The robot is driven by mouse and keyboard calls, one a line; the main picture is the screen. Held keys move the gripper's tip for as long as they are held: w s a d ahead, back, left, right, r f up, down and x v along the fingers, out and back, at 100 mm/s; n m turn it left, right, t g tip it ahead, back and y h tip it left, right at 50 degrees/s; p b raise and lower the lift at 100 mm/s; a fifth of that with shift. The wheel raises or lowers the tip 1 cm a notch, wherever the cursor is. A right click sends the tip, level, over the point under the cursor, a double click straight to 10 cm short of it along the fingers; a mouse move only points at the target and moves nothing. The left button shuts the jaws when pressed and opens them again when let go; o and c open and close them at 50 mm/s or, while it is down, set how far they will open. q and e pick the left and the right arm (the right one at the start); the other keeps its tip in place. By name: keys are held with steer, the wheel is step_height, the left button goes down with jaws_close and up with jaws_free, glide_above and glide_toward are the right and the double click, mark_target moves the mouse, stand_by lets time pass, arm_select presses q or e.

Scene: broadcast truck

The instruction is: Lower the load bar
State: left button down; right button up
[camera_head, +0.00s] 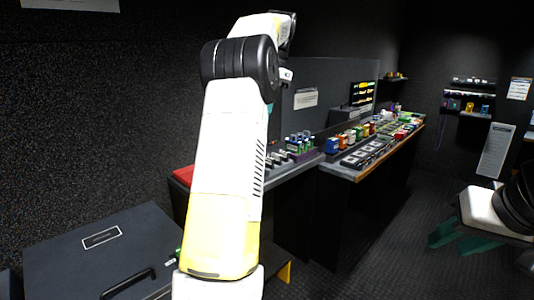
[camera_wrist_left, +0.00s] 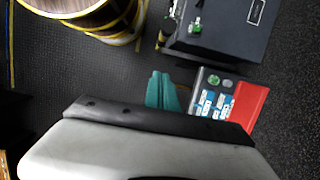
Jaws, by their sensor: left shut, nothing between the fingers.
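I cannot pick out the load bar for certain in either view. My left arm rises through the middle of the head view and hides part of the scene; its gripper is not clear there. In the left wrist view my left gripper (camera_wrist_left: 164,92) is shut and empty, its teal fingers together above the dark floor. It points between a black case and a wooden drum, beside an open box with a red lid. My right gripper (camera_head: 457,236) is at the lower right of the head view, with its teal fingers apart and nothing seen between them.
The black case (camera_head: 62,252) with a handle stands at the lower left. The wooden drum (camera_wrist_left: 95,18) has yellow bands. The open box (camera_wrist_left: 209,108) holds blue-and-white items. A long counter (camera_head: 343,173) carries many small goods. The dark floor (camera_head: 385,250) right of it is clear.

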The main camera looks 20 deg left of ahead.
arm_select(q)
steer(key=s+a+f, duration=0.2)
steer(key=s+f, duration=0.4)
steer(key=f, duration=0.3)
steer(key=shift+a+f, duration=0.25)
steer(key=shift+a, duration=0.1)
steer(key=shift+s, duration=0.15)
